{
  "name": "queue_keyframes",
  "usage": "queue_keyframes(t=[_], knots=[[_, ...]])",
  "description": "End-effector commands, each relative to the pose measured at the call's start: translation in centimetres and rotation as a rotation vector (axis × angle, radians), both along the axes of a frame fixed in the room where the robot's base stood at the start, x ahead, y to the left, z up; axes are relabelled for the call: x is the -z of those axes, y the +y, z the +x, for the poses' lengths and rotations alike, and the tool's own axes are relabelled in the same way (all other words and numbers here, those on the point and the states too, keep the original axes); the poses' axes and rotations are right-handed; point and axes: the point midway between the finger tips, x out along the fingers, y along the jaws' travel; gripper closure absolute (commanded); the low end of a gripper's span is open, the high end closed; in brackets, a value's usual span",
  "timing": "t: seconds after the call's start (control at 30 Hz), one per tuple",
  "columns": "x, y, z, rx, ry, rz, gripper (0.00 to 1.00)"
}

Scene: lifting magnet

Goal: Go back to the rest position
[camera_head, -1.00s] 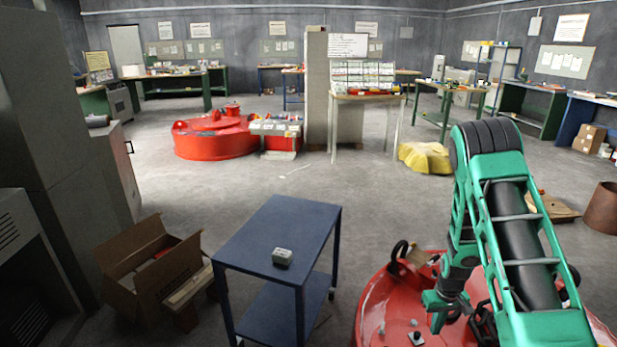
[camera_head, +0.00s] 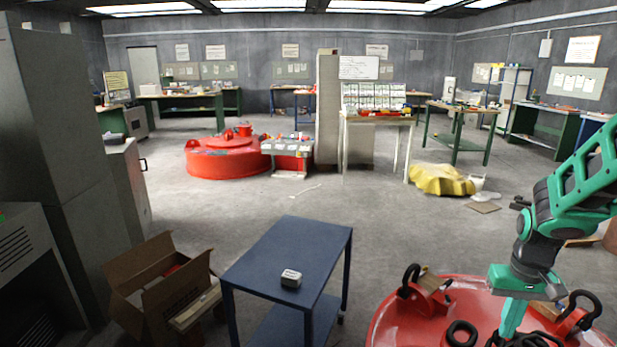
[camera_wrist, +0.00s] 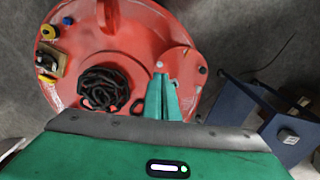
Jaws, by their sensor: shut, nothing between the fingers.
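My gripper (camera_head: 506,338) is at the lower right of the head view, over the red round lifting magnet (camera_head: 400,318). In the wrist view my gripper (camera_wrist: 162,80) has its two green fingers together, with nothing between them. The magnet (camera_wrist: 140,40) fills the upper middle of that view below the fingers. A dark coiled chain or cable (camera_wrist: 104,88) lies on it. In the head view, black shackles (camera_head: 412,275) stand on its top. My arm comes in from the right edge.
A blue cart (camera_head: 285,250) with a small pale box (camera_head: 291,278) on top stands left of the magnet. An open cardboard box (camera_head: 150,290) is further left. Beyond are a yellow cover (camera_head: 440,180), another red magnet (camera_head: 225,157) and workbenches. The middle floor is clear.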

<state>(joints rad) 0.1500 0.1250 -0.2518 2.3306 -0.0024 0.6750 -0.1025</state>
Motion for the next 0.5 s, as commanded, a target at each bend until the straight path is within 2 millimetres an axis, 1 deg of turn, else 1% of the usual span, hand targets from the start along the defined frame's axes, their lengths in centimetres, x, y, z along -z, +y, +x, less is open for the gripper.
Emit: queue_keyframes(t=[0.03, 0.2, 0.37, 0.5], knots=[[-1.2, 0.1, -1.1, 0.016, -0.007, 0.0, 1.0], [-4.2, 0.6, -4.9, 0.069, -0.007, 0.005, 1.0], [-6.5, 1.3, -8.6, 0.118, -0.01, 0.011, 1.0], [-8.0, 2.0, -11.9, 0.161, -0.01, 0.018, 1.0]])
